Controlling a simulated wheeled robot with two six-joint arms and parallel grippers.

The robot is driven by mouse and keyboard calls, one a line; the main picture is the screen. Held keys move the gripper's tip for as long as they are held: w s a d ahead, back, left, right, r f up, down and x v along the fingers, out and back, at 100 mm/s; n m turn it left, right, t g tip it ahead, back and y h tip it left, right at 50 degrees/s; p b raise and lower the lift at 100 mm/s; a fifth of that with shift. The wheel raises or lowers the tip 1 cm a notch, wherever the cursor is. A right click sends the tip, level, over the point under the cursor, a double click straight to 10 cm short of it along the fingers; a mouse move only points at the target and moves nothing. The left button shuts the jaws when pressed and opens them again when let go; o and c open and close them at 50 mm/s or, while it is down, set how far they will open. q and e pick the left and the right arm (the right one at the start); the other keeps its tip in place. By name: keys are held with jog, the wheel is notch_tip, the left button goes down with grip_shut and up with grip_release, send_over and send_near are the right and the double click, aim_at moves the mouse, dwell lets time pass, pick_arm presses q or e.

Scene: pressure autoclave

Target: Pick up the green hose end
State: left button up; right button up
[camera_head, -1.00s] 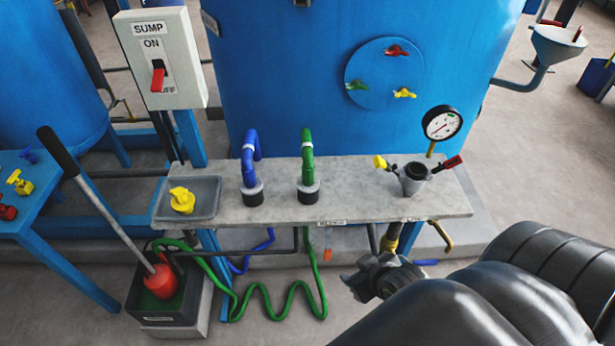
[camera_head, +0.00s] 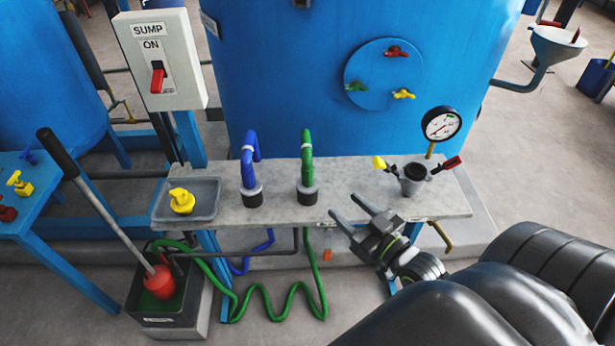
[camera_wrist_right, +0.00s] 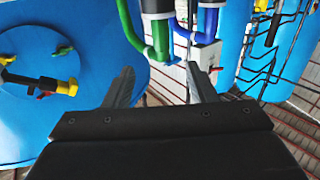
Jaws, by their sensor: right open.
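The green hose end (camera_head: 307,150) stands upright on the grey bench, bent over at its top, with a black and grey collar (camera_head: 308,193) at its foot. It also shows in the right wrist view (camera_wrist_right: 161,38), beyond the fingers near the top centre. My right gripper (camera_head: 343,204) is open and empty over the bench's front edge, right of the green hose end and apart from it. Its two fingers also show in the right wrist view (camera_wrist_right: 160,70). My left gripper is not in view.
A blue hose end (camera_head: 249,160) stands left of the green one. A grey cup (camera_head: 413,182) with yellow and red handles and a gauge (camera_head: 441,123) are at the right. A tray (camera_head: 212,206) sits at the bench's left. The blue tank (camera_head: 290,80) rises behind.

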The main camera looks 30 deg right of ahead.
aim_at(311, 176)
jog(key=w, duration=0.5)
jog(key=w+a, duration=0.1)
jog(key=w, duration=0.9)
jog(key=shift+w+a+p, duration=0.25)
jog(key=shift+w+p, duration=0.1)
jog(key=shift+w, duration=0.05)
jog(key=shift+r, duration=0.1)
grip_shut()
